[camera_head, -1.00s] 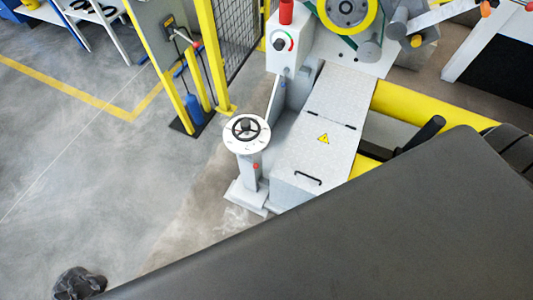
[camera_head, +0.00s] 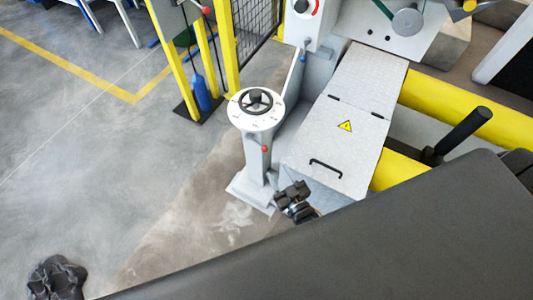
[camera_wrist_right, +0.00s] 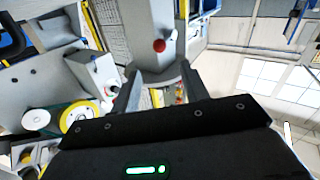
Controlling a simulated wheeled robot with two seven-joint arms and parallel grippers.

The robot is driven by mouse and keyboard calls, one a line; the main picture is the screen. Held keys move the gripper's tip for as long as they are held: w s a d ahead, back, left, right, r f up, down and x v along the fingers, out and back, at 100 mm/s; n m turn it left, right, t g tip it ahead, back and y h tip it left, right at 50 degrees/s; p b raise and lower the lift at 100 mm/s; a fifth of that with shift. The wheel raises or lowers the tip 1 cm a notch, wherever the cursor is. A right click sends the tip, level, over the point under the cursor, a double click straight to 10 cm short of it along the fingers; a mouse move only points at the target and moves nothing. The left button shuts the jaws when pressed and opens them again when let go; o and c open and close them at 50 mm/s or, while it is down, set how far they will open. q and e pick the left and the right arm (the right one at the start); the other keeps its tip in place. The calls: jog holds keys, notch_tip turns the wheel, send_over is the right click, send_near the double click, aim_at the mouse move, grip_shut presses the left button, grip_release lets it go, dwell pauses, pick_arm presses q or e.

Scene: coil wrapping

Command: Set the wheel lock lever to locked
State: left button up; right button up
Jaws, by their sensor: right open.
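The wheel lock lever shows as a small red knob (camera_head: 264,149) on the side of a grey pedestal (camera_head: 255,165), below the black handwheel (camera_head: 257,101). My right gripper (camera_head: 293,193) is below and to the right of the knob, apart from it, near the pedestal foot. In the right wrist view the red knob (camera_wrist_right: 159,45) lies ahead of my right gripper (camera_wrist_right: 160,85), roughly in line with the gap between its fingers. The fingers are apart and nothing is between them at the tips. The lever's stem is hardly visible.
A grey machine cover (camera_head: 350,110) with a warning sign and black handle stands right of the pedestal. Yellow beams (camera_head: 440,110) lie beyond it. A yellow post (camera_head: 224,50) and mesh fence stand behind.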

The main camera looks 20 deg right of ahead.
send_near(256, 142)
jog(key=w, duration=0.2)
jog(key=w+d, duration=0.1)
jog(key=w, duration=0.2)
jog(key=shift+f, duration=0.15)
jog(key=shift+c, duration=0.4)
grip_shut()
